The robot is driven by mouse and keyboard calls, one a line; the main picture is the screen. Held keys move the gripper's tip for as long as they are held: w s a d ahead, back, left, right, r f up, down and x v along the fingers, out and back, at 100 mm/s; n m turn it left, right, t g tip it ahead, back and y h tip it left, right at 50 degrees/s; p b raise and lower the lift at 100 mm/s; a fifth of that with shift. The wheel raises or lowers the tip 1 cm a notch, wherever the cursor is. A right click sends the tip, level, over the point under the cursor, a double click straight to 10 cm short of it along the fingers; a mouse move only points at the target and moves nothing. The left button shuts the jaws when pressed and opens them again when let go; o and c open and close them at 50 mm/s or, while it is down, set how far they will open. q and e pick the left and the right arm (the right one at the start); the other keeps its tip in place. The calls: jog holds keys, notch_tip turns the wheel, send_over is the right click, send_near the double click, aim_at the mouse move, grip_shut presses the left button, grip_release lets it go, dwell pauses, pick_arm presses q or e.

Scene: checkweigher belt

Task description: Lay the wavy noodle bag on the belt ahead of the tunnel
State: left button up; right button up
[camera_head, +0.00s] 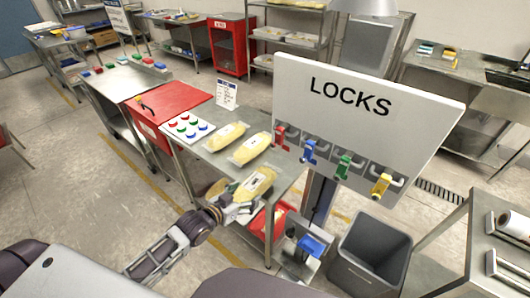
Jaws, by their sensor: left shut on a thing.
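A clear bag of yellow noodles (258,182) is at the near end of a steel table (212,170). My left gripper (232,204) is at its near edge, shut on it. The fingertips are partly hidden by the bag. I cannot tell whether the bag still touches the table. Two similar bags lie flat behind it: one further back (227,136) and one nearer (250,148). Print is too small to tell which bag is wavy. No belt or tunnel can be made out. My right gripper is not in view.
A white LOCKS board (365,120) with coloured locks stands right of the table. A white panel of coloured buttons (187,127) is at the table's left end. A grey bin (371,255) stands on the floor at right. Open floor lies at left.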

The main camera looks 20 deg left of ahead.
pick_arm(q)
jog(key=shift+a+f, duration=0.2)
jog(key=shift+a, duration=0.2)
jog(key=shift+w+a+f, duration=0.15)
jog(key=shift+a+f, duration=0.05)
jog(key=shift+a, duration=0.4)
jog(key=shift+a+n+y, duration=0.15)
jog(key=shift+n+y, duration=0.15)
jog(key=shift+w+n+t+y, duration=0.2)
jog(key=shift+n+t+y, duration=0.1)
jog(key=shift+n+y, duration=0.15)
jog(key=shift+w+d+r+n+y, duration=0.15)
jog(key=shift+d+n+y, duration=0.1)
jog(key=shift+y, duration=0.2)
jog(key=shift+d+r, duration=0.1)
jog(key=shift+d, duration=0.05)
jog(key=shift+w+d+r+n+y, duration=0.2)
jog(key=shift+d+n+y, duration=0.25)
jog(key=shift+d, duration=0.1)
jog(key=shift+w+d+r+n+y, duration=0.2)
jog(key=shift+d+n+y, duration=0.15)
jog(key=shift+d+y, duration=0.15)
jog(key=shift+d, duration=0.1)
